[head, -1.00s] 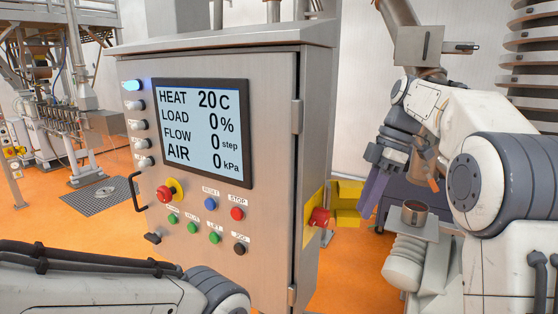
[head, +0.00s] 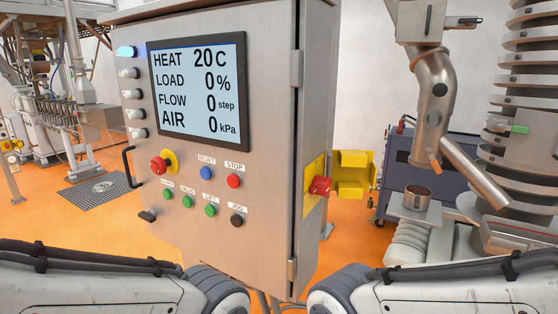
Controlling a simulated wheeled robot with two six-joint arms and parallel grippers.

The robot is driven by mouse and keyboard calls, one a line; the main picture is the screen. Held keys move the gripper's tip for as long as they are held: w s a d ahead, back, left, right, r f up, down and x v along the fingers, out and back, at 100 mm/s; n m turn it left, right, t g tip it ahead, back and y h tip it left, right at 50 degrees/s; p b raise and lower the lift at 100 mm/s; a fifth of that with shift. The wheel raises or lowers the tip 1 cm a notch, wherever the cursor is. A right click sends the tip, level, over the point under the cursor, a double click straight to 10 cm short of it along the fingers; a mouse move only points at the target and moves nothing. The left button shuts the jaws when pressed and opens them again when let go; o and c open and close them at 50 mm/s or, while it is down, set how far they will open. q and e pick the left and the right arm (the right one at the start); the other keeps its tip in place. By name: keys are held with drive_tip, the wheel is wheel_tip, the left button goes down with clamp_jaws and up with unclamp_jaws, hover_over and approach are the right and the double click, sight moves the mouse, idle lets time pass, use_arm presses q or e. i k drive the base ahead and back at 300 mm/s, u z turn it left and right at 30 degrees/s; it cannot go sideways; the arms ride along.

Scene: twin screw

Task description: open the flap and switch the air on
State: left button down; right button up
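The grey control cabinet (head: 272,120) stands in the middle. On its right side is a yellow plate (head: 311,189) with a red knob (head: 320,186). The yellow flap (head: 353,176) stands swung open to the right of the knob, which is uncovered. The display (head: 199,92) reads HEAT 20 C, LOAD 0 %, FLOW 0 step and AIR 0 kPa. Only upper parts of my two arms show along the bottom edge. Both of my grippers are out of view.
The cabinet front has a red mushroom button (head: 159,166), several coloured push buttons, and a column of knobs with a blue-lit one (head: 125,52) on top. A steel cup (head: 416,197) and bent metal pipe (head: 432,95) stand at right. Space around the flap is clear.

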sight(322, 186)
drive_tip(key=u, duration=0.1)
drive_tip(key=k, duration=1)
drive_tip(key=z, duration=0.95)
drive_tip(key=i, duration=1.35)
drive_tip(key=u, duration=0.5)
